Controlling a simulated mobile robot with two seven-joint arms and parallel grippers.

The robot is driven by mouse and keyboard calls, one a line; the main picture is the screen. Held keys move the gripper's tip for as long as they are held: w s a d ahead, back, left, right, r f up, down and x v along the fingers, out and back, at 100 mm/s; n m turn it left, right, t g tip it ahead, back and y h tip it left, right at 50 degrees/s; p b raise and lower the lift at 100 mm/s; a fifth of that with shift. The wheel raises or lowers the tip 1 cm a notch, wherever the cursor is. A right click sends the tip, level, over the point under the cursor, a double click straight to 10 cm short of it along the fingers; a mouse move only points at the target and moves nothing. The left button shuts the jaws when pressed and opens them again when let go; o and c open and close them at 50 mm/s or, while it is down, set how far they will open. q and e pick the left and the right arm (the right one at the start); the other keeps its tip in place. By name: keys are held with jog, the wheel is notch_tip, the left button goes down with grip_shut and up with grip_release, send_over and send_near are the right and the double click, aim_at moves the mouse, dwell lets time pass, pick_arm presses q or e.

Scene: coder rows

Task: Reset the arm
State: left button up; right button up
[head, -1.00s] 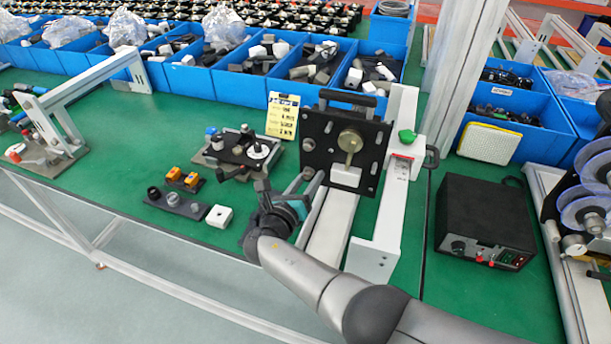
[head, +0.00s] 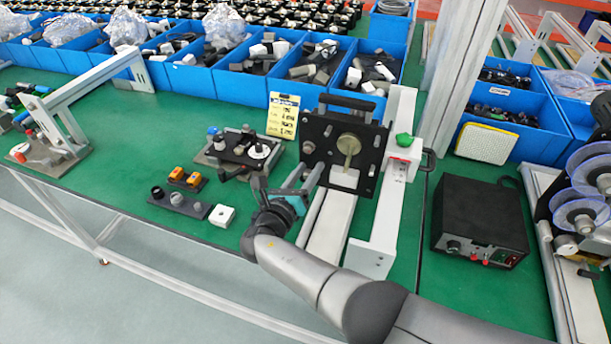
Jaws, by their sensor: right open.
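My right arm reaches in from the lower right over the green table. My right gripper (head: 287,188) is open and empty. It is in front of and to the left of the black upright plate fixture (head: 333,128), which has a round brass-coloured part and a handle on top. Its fingers come close to the fixture's lower left edge; I cannot tell whether they touch. My left gripper does not show.
Left of the gripper are a white block (head: 221,215), a dark strip with knobs (head: 180,204), orange parts (head: 186,178) and a small fixture (head: 240,150). A black box (head: 480,220) stands right. Blue bins (head: 235,88) line the back.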

aim_at(305, 178)
jog(key=s+a+f+y, duration=0.1)
jog(key=s+a+f, duration=0.2)
jog(key=s+f, duration=0.1)
jog(key=shift+a+f+n+g, duration=0.2)
jog(key=shift+n+g, duration=0.1)
jog(key=shift+g, duration=0.1)
jog(key=b+x, duration=0.3)
jog(key=x, duration=0.2)
jog(key=shift+a+r, duration=0.1)
jog(key=shift+r, duration=0.05)
jog(key=shift+r+m, duration=0.15)
jog(key=shift+m, duration=0.25)
jog(key=shift+a+m+y, duration=0.1)
jog(key=shift+m+y, duration=0.2)
jog(key=shift+m, duration=0.2)
jog(key=shift+s, duration=0.1)
